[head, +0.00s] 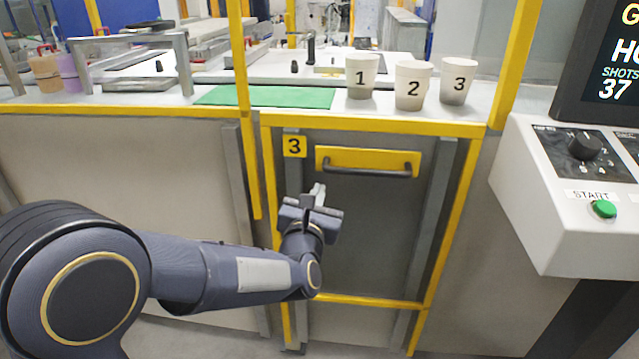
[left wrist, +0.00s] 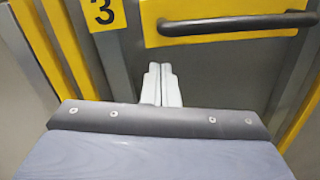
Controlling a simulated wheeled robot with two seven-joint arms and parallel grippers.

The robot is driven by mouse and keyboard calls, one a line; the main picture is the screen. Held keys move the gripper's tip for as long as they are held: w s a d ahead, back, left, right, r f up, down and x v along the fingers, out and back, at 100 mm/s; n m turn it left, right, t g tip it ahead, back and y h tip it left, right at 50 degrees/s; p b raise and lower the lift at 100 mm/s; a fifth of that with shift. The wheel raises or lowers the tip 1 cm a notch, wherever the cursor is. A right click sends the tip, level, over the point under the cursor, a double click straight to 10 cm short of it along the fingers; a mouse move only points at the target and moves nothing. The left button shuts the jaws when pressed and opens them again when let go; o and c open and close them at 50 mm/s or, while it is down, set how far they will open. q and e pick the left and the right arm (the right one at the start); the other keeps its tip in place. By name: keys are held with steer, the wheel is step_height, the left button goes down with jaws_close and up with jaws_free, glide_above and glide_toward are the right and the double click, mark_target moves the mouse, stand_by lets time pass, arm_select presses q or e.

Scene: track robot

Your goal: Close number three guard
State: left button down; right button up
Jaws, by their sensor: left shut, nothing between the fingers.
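The number three guard (head: 375,235) is a grey panel in a yellow frame below the counter. A yellow sign with a black 3 (head: 294,146) is at its upper left. A dark bar handle (head: 367,170) on a yellow plate runs across its top; the handle also shows at the top right of the left wrist view (left wrist: 235,25). My left gripper (head: 318,192) is shut and empty in front of the panel, below and left of the handle. Its fingertips (left wrist: 160,72) appear below the plate in the left wrist view, apart from the handle. My right gripper is not in view.
Paper cups marked 1 (head: 361,77), 2 (head: 411,86) and 3 (head: 458,82) stand on the counter above the guard, beside a green mat (head: 265,96). A control box (head: 560,225) with a green START button (head: 603,209) juts out at the right.

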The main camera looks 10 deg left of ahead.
arm_select(q)
steer(key=shift+w+d+r, duration=0.1)
steer(key=shift+d+r, duration=0.1)
steer(key=shift+r, duration=0.8)
step_height(320, 180, up, 58)
steer(key=p, duration=3.6)
steer(key=shift+a+r, duration=0.1)
